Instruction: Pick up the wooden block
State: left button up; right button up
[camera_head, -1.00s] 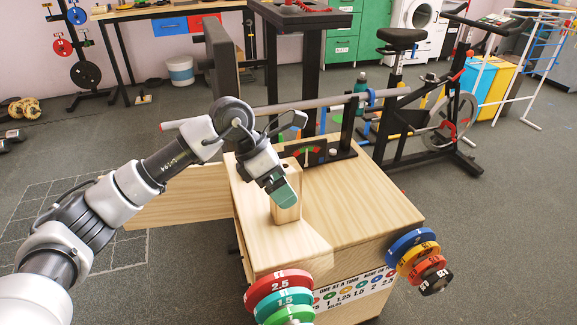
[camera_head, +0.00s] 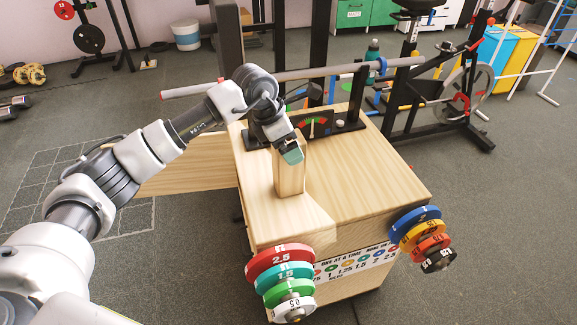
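The wooden block (camera_head: 289,180), pale and upright, is at the left part of the wooden box top (camera_head: 365,185). Its lower end appears at the top surface; I cannot tell whether there is a small gap. My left gripper (camera_head: 292,154) comes from behind and above, its teal fingertip overlapping the block's upper part. The gap between the fingers is hidden, so I cannot tell whether it grips the block. My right gripper is out of view.
Coloured weight plates hang at the box's front left (camera_head: 281,256) and right (camera_head: 415,222). The box top right of the block is clear.

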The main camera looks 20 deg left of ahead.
pick_arm(q)
jog(key=shift+w+d+f, duration=0.15)
jog(key=shift+d+f, duration=0.05)
jog(key=shift+f, duration=0.4)
jog(key=shift+r, duration=0.1)
jog(key=c, duration=1.6)
